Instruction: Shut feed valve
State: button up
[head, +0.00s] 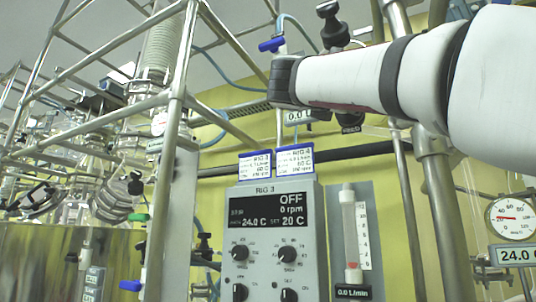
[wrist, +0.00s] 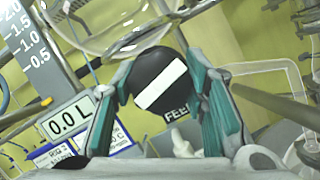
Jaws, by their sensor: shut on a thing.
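The feed valve knob (wrist: 160,80) is a round black cap with a white bar across it and a label reading FEED, partly cut off. In the wrist view my gripper (wrist: 158,76) has its teal-padded fingers on either side of the knob, shut on it. The white bar lies tilted, rising to the right. In the head view my arm reaches in from the right, and its wrist hides the fingers. A dark part with a FEED label (head: 350,122) shows just below my arm there.
A 0.0 L display (wrist: 70,117) and a graduated scale (wrist: 27,45) stand left of the knob. Glassware (wrist: 110,22) is above it. The RiG 3 control box (head: 268,240) reads OFF, 0 rpm. Metal frame bars (head: 177,100) stand left, and a gauge (head: 514,217) is at right.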

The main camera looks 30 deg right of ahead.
jog(key=shift+m+g+b, duration=0.4)
jog(key=shift+m+g, duration=0.2)
jog(key=shift+m, duration=0.9)
jog(key=o, duration=1.2)
jog(key=v, duration=1.2)
jog(key=shift+w, duration=0.1)
